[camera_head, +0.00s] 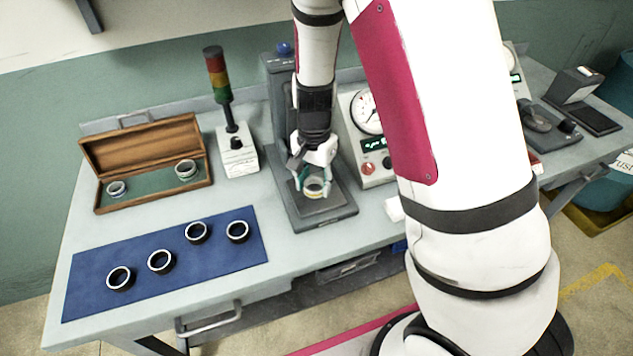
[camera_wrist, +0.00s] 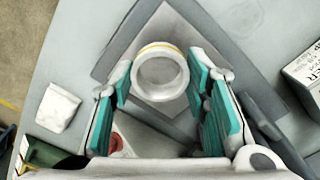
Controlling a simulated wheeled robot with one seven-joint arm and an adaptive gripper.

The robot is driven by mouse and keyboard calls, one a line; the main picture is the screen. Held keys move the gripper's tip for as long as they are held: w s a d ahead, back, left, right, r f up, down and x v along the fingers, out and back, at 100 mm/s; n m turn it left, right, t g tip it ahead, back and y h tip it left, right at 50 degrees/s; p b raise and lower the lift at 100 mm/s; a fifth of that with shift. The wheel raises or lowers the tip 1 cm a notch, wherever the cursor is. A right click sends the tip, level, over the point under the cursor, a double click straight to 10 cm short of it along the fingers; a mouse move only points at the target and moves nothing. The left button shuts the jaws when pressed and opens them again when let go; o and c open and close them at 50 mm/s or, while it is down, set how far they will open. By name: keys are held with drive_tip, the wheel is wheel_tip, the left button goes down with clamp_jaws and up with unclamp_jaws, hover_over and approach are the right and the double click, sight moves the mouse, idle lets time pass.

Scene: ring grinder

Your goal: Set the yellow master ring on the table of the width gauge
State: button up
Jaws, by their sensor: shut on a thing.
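The yellow master ring (camera_head: 315,191) is a pale metal ring with a yellow band. It also shows in the wrist view (camera_wrist: 160,49), lying flat between the teal finger pads. My gripper (camera_head: 312,181) points down and is shut on the ring from both sides; its fingertips also show in the wrist view (camera_wrist: 160,78). The width gauge (camera_head: 340,209) is a grey stand with a flat base and a column behind my gripper. The ring is over the gauge's small light table (camera_wrist: 200,30). Whether it touches the table cannot be told.
A dial gauge unit (camera_head: 380,167) stands close on the right. A signal tower (camera_head: 237,158) and an open wooden box (camera_head: 150,192) with two rings stand left. A blue mat (camera_head: 205,262) holds several dark rings. My arm hides part of the bench.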

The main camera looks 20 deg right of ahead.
sight(316, 182)
drive_tip(key=shift+w+d, duration=0.3)
drive_tip(key=shift+w, duration=0.25)
drive_tip(key=shift+w+d, duration=0.25)
drive_tip(key=shift+w, duration=0.3)
drive_tip(key=shift+w+d+f, duration=0.2)
drive_tip(key=shift+w+f, duration=0.05)
drive_tip(key=shift+f, duration=0.05)
drive_tip(key=shift+a+f+p, duration=0.1)
drive_tip(key=shift+f+p, duration=0.2)
drive_tip(key=shift+f, duration=1.25)
drive_tip(key=shift+f, duration=0.2)
drive_tip(key=o, duration=1.2)
